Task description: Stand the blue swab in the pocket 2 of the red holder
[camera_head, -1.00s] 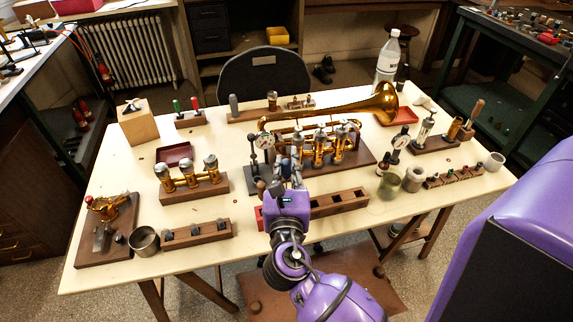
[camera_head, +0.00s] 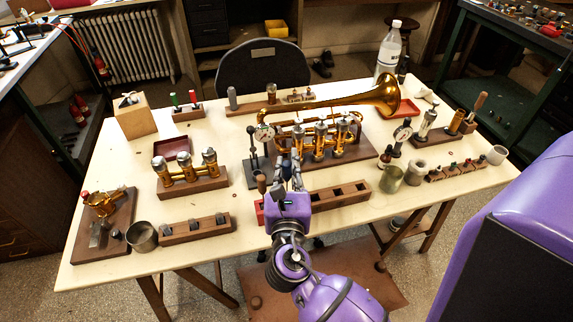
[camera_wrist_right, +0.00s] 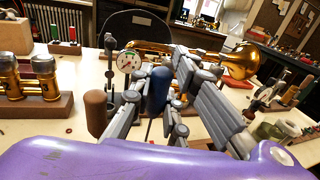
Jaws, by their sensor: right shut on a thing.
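My right gripper (camera_head: 286,170) is at the middle of the table, in front of the brass trumpet. In the right wrist view its fingers (camera_wrist_right: 165,95) are shut on the blue swab (camera_wrist_right: 158,88), whose rounded blue end points up. I cannot tell whether the swab touches the holder. A brown-handled tool (camera_head: 261,184) stands just left of the gripper. My left gripper is out of view.
The trumpet (camera_head: 322,142) on its wooden stand is close behind the gripper. A dial gauge stand (camera_head: 253,165) is at left. A wooden block with square pockets (camera_head: 340,195) lies right of my wrist. Bare tabletop (camera_head: 243,210) shows to the left.

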